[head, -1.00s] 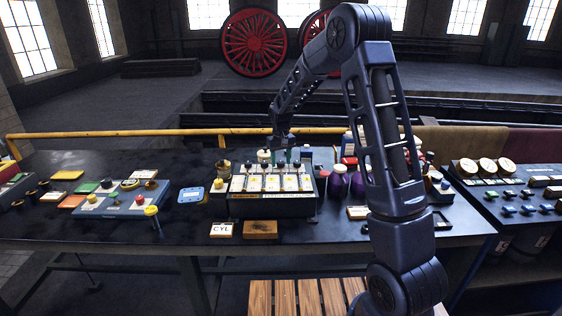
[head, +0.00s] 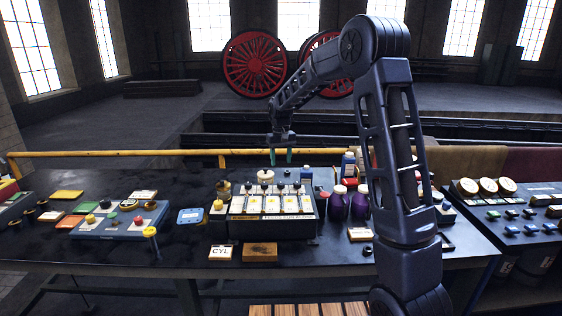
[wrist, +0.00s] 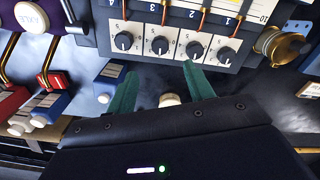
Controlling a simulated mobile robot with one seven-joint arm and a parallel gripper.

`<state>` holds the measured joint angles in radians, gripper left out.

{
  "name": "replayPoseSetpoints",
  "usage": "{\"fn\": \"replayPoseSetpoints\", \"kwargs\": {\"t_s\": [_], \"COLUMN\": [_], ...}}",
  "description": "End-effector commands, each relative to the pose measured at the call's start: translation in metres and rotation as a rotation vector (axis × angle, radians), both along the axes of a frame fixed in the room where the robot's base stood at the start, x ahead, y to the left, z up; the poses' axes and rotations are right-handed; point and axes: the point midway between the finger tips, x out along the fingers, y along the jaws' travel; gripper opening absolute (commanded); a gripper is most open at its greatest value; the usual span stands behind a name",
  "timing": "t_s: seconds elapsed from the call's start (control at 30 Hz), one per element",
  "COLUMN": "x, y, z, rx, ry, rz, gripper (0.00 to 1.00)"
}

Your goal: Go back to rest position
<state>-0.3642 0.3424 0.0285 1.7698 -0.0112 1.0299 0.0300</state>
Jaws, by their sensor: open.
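My gripper (head: 281,155) hangs above the back of the workbench (head: 110,255), over the rear edge of a dark box with a row of white labelled panels (head: 270,205). In the wrist view its two green fingers (wrist: 160,92) are spread apart. A small cream-coloured knob or cap (wrist: 169,100) shows between and below them, and nothing is held. The panel with several black dials (wrist: 158,45) lies just past the fingertips in the wrist view. My arm rises at the right of the head view and bends over the bench.
Purple bottles (head: 338,204) stand right of the box. A blue board with knobs (head: 120,221) and coloured plates are at left. A yellow rail (head: 120,153) runs along the back. A second panel of gauges and switches (head: 510,205) is at right. Air above the bench is mostly free.

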Motion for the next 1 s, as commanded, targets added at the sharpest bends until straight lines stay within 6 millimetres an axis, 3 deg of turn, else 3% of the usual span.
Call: {"fn": "replayPoseSetpoints", "kwargs": {"t_s": [0.17, 0.37, 0.7, 1.0], "x": [-0.002, -0.022, -0.092, -0.163], "y": [-0.003, -0.031, -0.103, -0.157], "z": [0.003, 0.031, 0.090, 0.122], "rx": [0.001, 0.010, 0.032, 0.047], "ry": [-0.003, -0.032, -0.112, -0.182], "rz": [-0.002, -0.030, -0.103, -0.169], "gripper": [0.52, 0.52, 0.52, 0.52]}}
